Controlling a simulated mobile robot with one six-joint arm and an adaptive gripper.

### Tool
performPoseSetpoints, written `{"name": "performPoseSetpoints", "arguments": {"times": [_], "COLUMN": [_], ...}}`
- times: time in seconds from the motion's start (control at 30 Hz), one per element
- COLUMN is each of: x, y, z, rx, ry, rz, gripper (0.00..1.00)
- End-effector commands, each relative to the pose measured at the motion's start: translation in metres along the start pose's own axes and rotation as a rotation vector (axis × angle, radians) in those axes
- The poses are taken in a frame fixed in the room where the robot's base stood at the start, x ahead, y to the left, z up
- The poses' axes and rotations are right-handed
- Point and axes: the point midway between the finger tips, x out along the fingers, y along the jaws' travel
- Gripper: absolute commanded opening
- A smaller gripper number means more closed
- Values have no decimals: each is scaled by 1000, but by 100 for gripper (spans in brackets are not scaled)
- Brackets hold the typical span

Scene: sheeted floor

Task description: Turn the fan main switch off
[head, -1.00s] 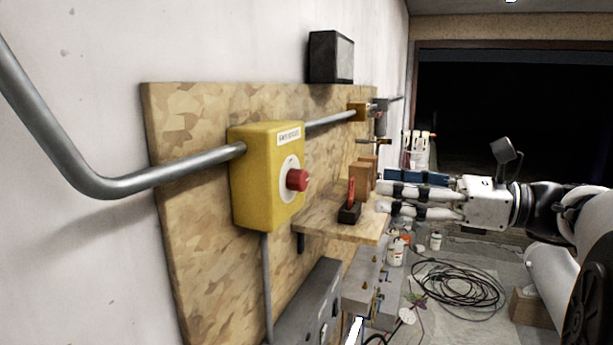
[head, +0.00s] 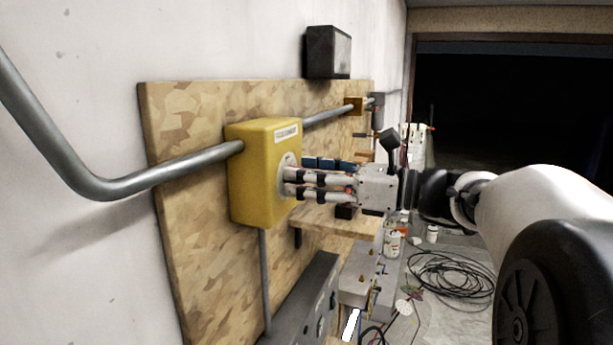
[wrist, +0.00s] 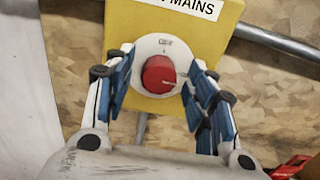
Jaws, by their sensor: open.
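The yellow switch box (head: 258,185) is fixed to a wooden board on the wall, with a white label on its upper part. In the wrist view its label ends in "MAINS". The red round knob (wrist: 159,74) sits on a white dial plate (wrist: 166,46) with small lettering at its top. My gripper (wrist: 160,85) is open, with its blue-padded fingers on either side of the knob and gaps visible between. In the head view my gripper (head: 290,181) reaches the box face from the right, and its fingers hide the knob.
A metal conduit (head: 180,168) runs into the box's left side and on to the right. A small wooden shelf (head: 322,220) juts out beyond the box. A grey box (head: 312,290) is below, and coiled black cable (head: 450,285) lies on the floor.

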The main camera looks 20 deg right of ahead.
Motion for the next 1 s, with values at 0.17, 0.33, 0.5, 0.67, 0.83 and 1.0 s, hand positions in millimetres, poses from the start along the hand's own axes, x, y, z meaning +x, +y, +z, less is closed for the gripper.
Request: {"name": "performPoseSetpoints", "arguments": {"times": [0.17, 0.33, 0.5, 0.67, 0.83, 1.0], "x": [0, 0, 0, 0, 0, 0], "y": [0, 0, 0, 0, 0, 0], "z": [0, 0, 0, 0, 0, -1], "rx": [0, 0, 0, 0, -1, -22], "ry": [0, 0, 0, 0, 0, 0], "rz": [0, 0, 0, 0, 0, 0], "gripper": [46, 35, 24, 13, 7, 7]}}
